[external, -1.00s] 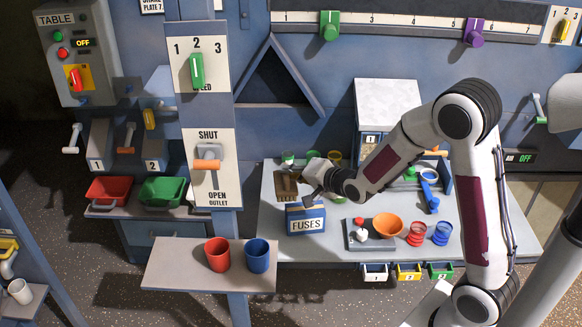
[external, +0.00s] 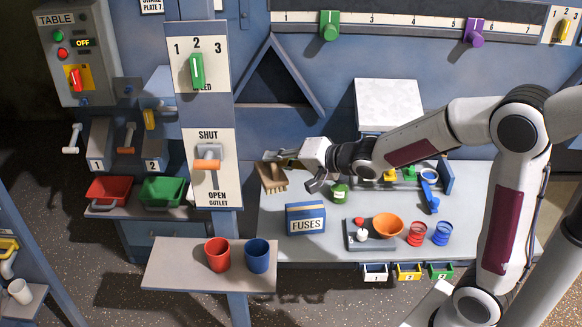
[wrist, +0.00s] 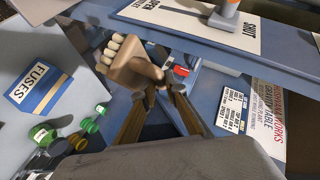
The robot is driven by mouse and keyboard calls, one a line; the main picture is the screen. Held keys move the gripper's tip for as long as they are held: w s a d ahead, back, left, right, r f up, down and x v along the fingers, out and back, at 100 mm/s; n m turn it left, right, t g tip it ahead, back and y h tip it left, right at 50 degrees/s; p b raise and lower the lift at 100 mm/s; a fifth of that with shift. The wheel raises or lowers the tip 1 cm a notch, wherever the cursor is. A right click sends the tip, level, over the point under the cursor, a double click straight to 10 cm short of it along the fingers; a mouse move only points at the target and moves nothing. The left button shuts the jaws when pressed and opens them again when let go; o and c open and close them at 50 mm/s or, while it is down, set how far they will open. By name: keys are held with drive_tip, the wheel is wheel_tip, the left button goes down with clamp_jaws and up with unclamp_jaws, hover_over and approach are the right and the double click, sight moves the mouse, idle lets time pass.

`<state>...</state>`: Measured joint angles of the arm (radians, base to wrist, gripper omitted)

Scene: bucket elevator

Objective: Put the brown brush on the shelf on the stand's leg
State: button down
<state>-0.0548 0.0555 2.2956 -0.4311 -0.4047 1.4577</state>
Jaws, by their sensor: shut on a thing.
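My gripper (external: 291,164) is shut on the brown brush (external: 271,177), which shows to the left of the wrist in the external view. The wrist view shows the brush's brown body and pale bristle tufts (wrist: 128,66) beyond the fingertips (wrist: 160,88). The brush seems to be held above the bench's back left part, though its exact height is hard to tell. The shelf on the stand's leg (external: 175,262) is a grey board at the front left, below the outlet lever. A red cup (external: 217,254) and a blue cup (external: 257,255) stand on its right part.
A blue fuses box (external: 305,218) stands on the bench below my gripper. A green can (external: 340,192) is to the right. The stand's post with the orange outlet lever (external: 206,164) rises behind the shelf. The shelf's left part is clear.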

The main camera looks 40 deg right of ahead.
drive_tip(key=shift+n+y, duration=0.5)
drive_tip(key=shift+y, duration=0.2)
drive_tip(key=a+r, duration=0.1)
drive_tip(key=s+a+r, duration=0.1)
drive_tip(key=r, duration=0.1)
drive_tip(key=s+a+r, duration=0.1)
drive_tip(key=shift+s+a+r, duration=0.15)
drive_tip(key=shift+s+r, duration=0.05)
drive_tip(key=shift+r, duration=0.15)
drive_tip(key=shift+s+a+r+n+g+y, duration=0.6)
drive_tip(key=shift+s+a+r+n+y, duration=0.3)
drive_tip(key=shift+s+a+r, duration=2)
drive_tip(key=a+f+n+g+y, duration=0.2)
drive_tip(key=a+n+y, duration=0.1)
drive_tip(key=a, duration=0.9)
drive_tip(key=w+a+f, duration=0.3)
drive_tip(key=w+f, duration=0.6)
drive_tip(key=f, duration=0.1)
drive_tip(key=w+a+f+m+h, duration=0.1)
drive_tip(key=w+a+f, duration=0.3)
drive_tip(key=w+f, duration=0.5)
drive_tip(key=shift+w+f+t, duration=0.4)
drive_tip(key=shift+w, duration=0.05)
drive_tip(key=shift+f, duration=0.1)
drive_tip(key=shift+f, duration=3.3)
